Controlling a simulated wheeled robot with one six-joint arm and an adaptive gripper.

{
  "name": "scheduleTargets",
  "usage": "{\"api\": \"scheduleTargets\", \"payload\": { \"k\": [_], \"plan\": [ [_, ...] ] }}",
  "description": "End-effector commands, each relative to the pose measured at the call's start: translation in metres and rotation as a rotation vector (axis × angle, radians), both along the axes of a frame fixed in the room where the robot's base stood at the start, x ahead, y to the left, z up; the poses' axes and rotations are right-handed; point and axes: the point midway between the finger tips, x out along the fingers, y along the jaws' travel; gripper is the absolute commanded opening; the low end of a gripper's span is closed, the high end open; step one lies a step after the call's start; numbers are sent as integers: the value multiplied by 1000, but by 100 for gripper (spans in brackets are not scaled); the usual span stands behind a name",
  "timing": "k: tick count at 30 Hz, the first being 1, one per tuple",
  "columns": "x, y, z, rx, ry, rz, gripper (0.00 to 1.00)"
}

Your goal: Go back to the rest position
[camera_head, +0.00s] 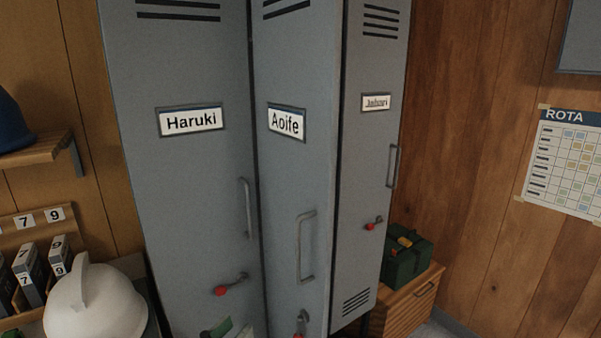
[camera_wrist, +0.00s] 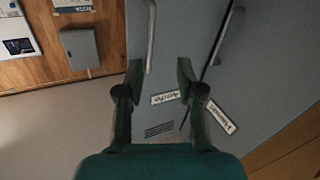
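My gripper (camera_wrist: 158,78) shows in the wrist view as dark green fingers standing apart, with nothing between them. Grey locker doors with bar handles lie beyond the fingers, and their name labels appear upside down. In the head view, the Aoife locker door (camera_head: 290,180) stands angled out from the row, its right edge toward me, so it looks ajar. The Haruki door (camera_head: 185,190) and the right-hand locker door (camera_head: 362,210) look shut. A small dark green shape shows at the bottom edge of the head view; I cannot tell whether it is my gripper.
A white helmet (camera_head: 95,305) and several numbered binders (camera_head: 30,270) are at the lower left. A blue object (camera_head: 14,125) rests on a wooden shelf (camera_head: 35,150). A green box (camera_head: 405,258) sits on a wooden cabinet (camera_head: 408,300) at right. A rota sheet (camera_head: 565,165) hangs on the wall.

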Motion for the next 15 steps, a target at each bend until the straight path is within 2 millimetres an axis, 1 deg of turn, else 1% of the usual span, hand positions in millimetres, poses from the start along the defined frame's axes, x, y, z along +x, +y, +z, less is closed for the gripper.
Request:
{"api": "scheduleTargets", "payload": {
  "k": [1,5,10,15],
  "plan": [
    [4,-6,-10,-20,13,12,37],
    [13,-22,-40,-77,51,62,37],
    [23,-56,-98,-168,129,160,37],
    [19,-92,-156,-234,210,268,37]
  ]
}}
